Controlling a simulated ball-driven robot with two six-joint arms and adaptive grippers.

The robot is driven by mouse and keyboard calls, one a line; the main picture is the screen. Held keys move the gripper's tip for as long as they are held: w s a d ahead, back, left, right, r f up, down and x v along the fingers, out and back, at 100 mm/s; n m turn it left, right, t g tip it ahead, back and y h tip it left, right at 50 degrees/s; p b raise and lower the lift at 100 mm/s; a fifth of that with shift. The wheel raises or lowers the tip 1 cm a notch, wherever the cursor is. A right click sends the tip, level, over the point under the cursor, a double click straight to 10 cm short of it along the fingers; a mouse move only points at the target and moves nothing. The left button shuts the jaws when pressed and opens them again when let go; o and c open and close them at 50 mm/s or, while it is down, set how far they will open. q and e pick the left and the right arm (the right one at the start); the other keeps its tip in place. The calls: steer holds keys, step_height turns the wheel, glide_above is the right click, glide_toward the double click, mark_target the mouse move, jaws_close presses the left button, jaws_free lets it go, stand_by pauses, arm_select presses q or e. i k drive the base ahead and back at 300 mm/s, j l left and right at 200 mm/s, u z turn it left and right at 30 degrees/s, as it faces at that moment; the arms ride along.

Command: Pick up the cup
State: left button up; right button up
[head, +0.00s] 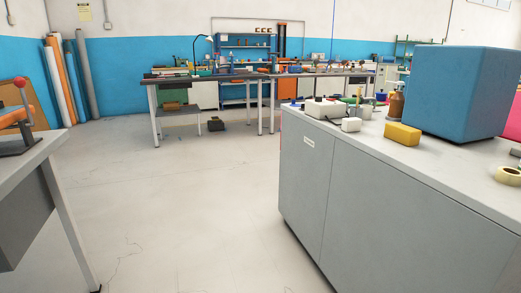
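No cup can be made out for certain. A small pale container (365,112), which could be a cup, stands among small items on the grey cabinet's top (450,165) at the right. It is too small and crowded to tell. Neither of my grippers is in view.
On the cabinet top are a big blue block (462,92), a yellow block (402,134), a white box (326,107), a brown bottle (395,104) and a tape roll (508,175). A table (40,150) stands at left; workbenches (215,77) stand behind. The floor between is clear.

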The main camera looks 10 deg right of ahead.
mark_target(367, 112)
steer(key=i, duration=0.7)
steer(key=i+z, duration=0.1)
steer(key=i, duration=0.65)
steer(key=i+j+z, duration=0.1)
steer(key=i, duration=0.6)
